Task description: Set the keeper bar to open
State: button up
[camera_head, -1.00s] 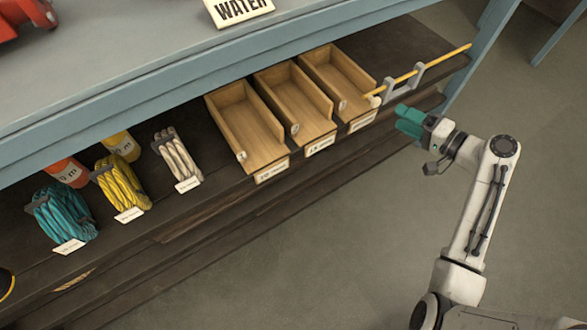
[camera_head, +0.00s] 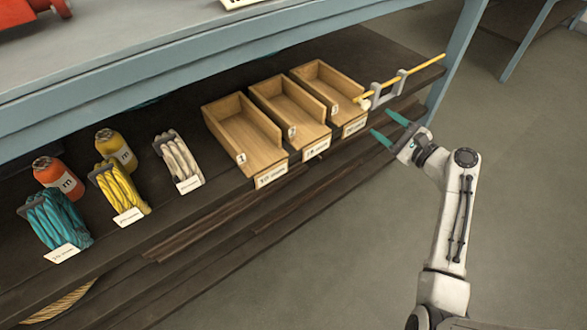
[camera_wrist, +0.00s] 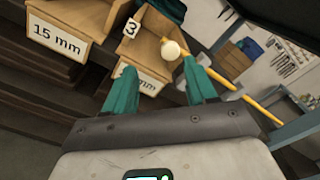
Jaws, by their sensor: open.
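The keeper bar is a thin yellow rod (camera_head: 424,65) with a pale round knob (camera_head: 365,104) at its left end. It rests in a grey two-post bracket (camera_head: 388,88) at the right end of the shelf, with the knob by the front corner of the right wooden tray. My gripper (camera_head: 388,125) has teal fingers, is open and empty, and is just in front of and below the knob. In the wrist view the knob (camera_wrist: 170,50) lies beyond and between the fingertips (camera_wrist: 158,70), apart from them; the rod runs off to the lower right.
Three wooden trays (camera_head: 234,139) with labels stand left of the bar. Further left are rope coils in white, yellow and teal, plus an orange bottle (camera_head: 57,177) and a yellow bottle (camera_head: 112,148). A blue table leg (camera_head: 456,65) stands right of the bar. The floor in front is clear.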

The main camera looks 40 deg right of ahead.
jog(key=w+b, duration=0.2)
jog(key=w, duration=0.9)
jog(key=shift+a+r+b, duration=0.1)
jog(key=shift+a+b, duration=0.05)
jog(key=shift+b, duration=0.15)
jog(key=a+p, duration=1)
jog(key=a, duration=1.5)
jog(key=shift+s+d+r+b, duration=0.15)
jog(key=shift+s+b, duration=0.1)
jog(key=shift+s, duration=1.2)
jog(key=shift+s+d+f+b, duration=0.1)
jog(key=shift+s+b, duration=0.1)
jog(key=shift+s, duration=1.2)
jog(key=shift+a+r, duration=0.1)
